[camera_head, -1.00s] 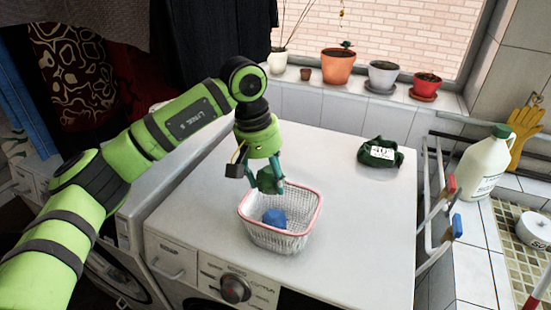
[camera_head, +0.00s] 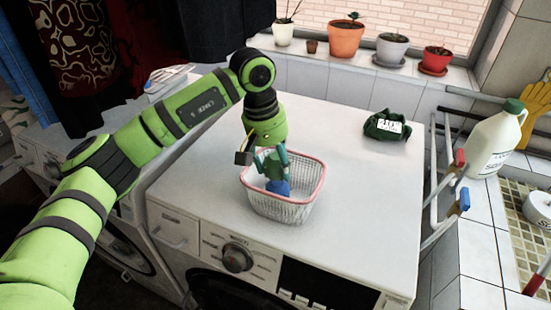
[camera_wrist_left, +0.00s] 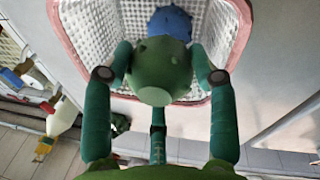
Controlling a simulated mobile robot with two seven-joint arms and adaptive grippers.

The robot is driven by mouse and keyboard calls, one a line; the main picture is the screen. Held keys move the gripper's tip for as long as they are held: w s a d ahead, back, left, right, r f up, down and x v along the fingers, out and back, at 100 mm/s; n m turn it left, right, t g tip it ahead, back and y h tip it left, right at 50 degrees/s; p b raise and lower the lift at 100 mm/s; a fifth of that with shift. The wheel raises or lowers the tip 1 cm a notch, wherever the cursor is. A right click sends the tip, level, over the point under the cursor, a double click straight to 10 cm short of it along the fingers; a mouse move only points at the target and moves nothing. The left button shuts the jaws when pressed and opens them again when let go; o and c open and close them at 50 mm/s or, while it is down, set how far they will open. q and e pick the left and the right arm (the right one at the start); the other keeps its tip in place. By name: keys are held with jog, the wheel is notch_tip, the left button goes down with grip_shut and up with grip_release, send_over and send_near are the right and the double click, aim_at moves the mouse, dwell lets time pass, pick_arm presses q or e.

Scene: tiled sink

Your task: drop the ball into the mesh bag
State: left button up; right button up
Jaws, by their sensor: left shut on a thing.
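The mesh bag (camera_head: 281,211) is an open, box-shaped white mesh container with a pink rim, standing on the white machine top; its rim (camera_wrist_left: 67,45) shows in the left wrist view. In the head view the fingers overlap the opening and partly hide the ball. A blue bumpy ball (camera_head: 278,187) lies inside the bag, just beyond the green one in the left wrist view (camera_wrist_left: 170,22). My right gripper is not in view.
A dark green bundle with a white label (camera_head: 387,125) lies at the back right of the machine top (camera_head: 350,190). A folding rack (camera_head: 441,190) and a white jug (camera_head: 494,140) stand to the right. Potted plants (camera_head: 345,38) line the sill.

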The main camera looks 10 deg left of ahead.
aim_at(265, 160)
pick_arm(q)
jog(key=o, duration=1.2)
jog(key=shift+c, duration=0.2)
jog(key=shift+o, duration=0.4)
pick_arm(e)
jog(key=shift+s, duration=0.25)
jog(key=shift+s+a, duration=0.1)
pick_arm(q)
notch_tip(265, 160, up, 12)
jog(key=a, duration=0.2)
jog(key=shift+s, duration=0.3)
jog(key=shift+f, duration=0.1)
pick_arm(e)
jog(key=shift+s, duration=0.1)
